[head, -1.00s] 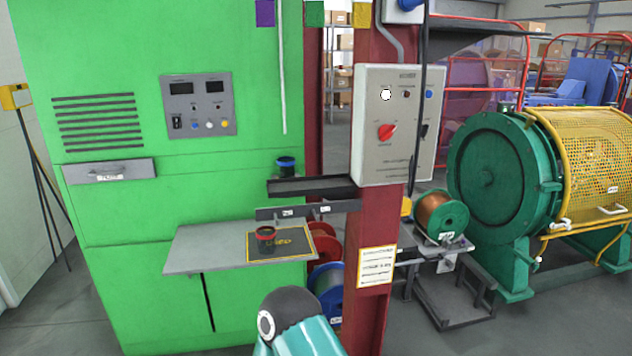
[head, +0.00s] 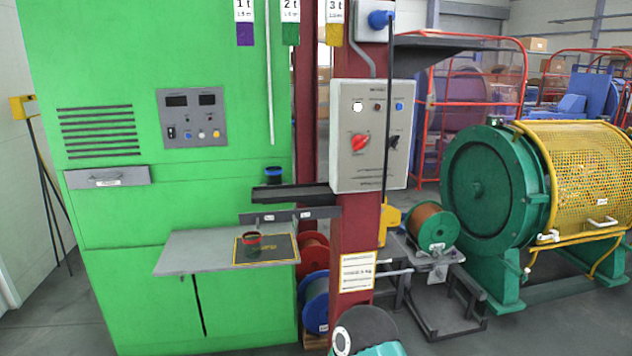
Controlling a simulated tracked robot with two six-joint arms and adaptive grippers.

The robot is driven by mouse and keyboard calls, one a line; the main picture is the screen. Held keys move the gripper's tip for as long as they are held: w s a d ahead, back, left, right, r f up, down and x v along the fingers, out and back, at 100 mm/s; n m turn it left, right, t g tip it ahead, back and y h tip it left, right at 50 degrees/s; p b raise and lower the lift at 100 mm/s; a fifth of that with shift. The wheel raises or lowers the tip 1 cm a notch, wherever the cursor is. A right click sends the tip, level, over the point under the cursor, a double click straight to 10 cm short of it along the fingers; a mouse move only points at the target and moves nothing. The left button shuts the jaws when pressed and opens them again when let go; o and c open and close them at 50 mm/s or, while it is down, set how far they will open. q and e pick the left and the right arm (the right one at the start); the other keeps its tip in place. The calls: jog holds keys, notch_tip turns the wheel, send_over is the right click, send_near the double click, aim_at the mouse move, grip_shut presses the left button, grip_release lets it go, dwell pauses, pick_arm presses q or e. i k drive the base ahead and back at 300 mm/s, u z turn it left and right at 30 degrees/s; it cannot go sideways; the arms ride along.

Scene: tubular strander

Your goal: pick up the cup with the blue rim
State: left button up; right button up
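The cup with the blue rim (head: 273,175) is dark and stands upright on a narrow dark shelf (head: 292,196) on the front of the green cabinet, left of the red column. A second dark cup with a red rim (head: 252,243) stands lower, on a dark mat with a yellow border on the grey fold-out table (head: 190,256). Part of my arm shows at the bottom edge, right of centre, well below both cups. Neither gripper is in view.
The red steel column (head: 357,240) carries a grey control box (head: 368,135) to the right of the shelf. Wire spools (head: 316,300) stand under the table's right end. A green machine with a yellow mesh guard (head: 590,170) stands at right. Open floor lies at lower left.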

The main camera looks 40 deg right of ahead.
aim_at(274, 174)
jog(key=z, duration=0.45)
jog(key=i, duration=1)
